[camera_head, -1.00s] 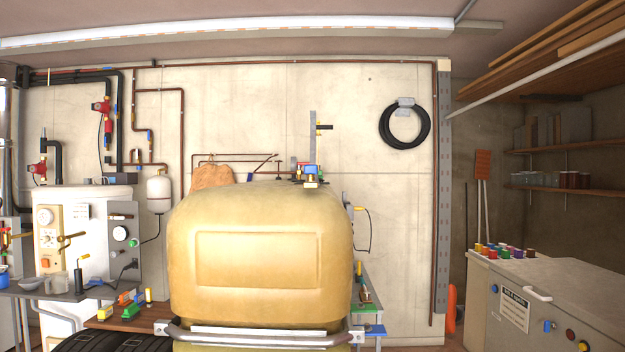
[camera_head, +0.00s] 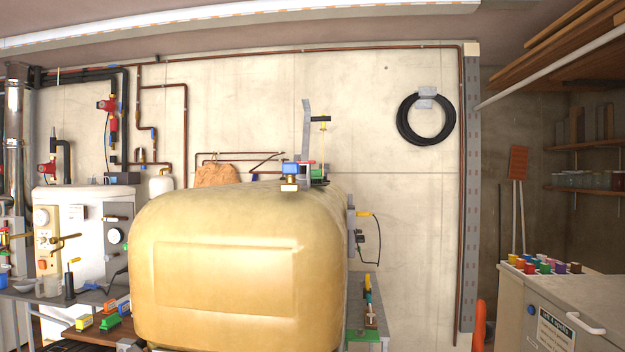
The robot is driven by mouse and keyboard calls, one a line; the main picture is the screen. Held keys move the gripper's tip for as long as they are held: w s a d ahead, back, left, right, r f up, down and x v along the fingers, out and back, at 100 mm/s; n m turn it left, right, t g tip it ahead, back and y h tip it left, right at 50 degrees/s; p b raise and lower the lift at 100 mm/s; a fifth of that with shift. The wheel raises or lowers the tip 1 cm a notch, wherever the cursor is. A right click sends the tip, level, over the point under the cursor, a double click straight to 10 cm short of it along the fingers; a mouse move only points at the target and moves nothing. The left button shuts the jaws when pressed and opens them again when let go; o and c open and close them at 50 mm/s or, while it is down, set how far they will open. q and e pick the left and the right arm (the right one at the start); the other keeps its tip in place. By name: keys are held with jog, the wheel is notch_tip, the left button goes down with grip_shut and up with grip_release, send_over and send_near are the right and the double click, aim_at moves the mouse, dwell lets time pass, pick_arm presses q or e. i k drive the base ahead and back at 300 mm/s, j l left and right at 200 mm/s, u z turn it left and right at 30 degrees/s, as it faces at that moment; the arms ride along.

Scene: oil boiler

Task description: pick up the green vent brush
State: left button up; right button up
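I cannot tell for certain which thing is the green vent brush. Neither of my grippers is in view.
The tan tank fills the middle foreground and hides much behind it. A grey side table (camera_head: 30,294) with jars stands at left, before the white boiler (camera_head: 85,205). A pale chest (camera_head: 590,300) with coloured pots stands at right. An orange object (camera_head: 480,325) stands near the wall.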

aim_at(316, 177)
jog(key=i+l, duration=0.2)
jog(key=i+l+u, duration=0.15)
jog(key=l, duration=0.25)
jog(key=i+l, duration=0.25)
jog(key=l+z, duration=0.1)
jog(key=z, duration=1.3)
jog(key=i+l, duration=0.1)
jog(key=i, duration=0.45)
jog(key=i+l+u, duration=0.1)
jog(key=i, duration=0.45)
jog(key=i+l+u, duration=0.1)
jog(key=i+u, duration=0.3)
jog(key=i, duration=1.05)
jog(key=i+u, duration=0.15)
jog(key=i, duration=0.55)
jog(key=i+l+u, duration=0.15)
jog(key=i, duration=0.55)
jog(key=i+u, duration=0.4)
jog(key=i+l+u, duration=0.2)
jog(key=i+u, duration=0.25)
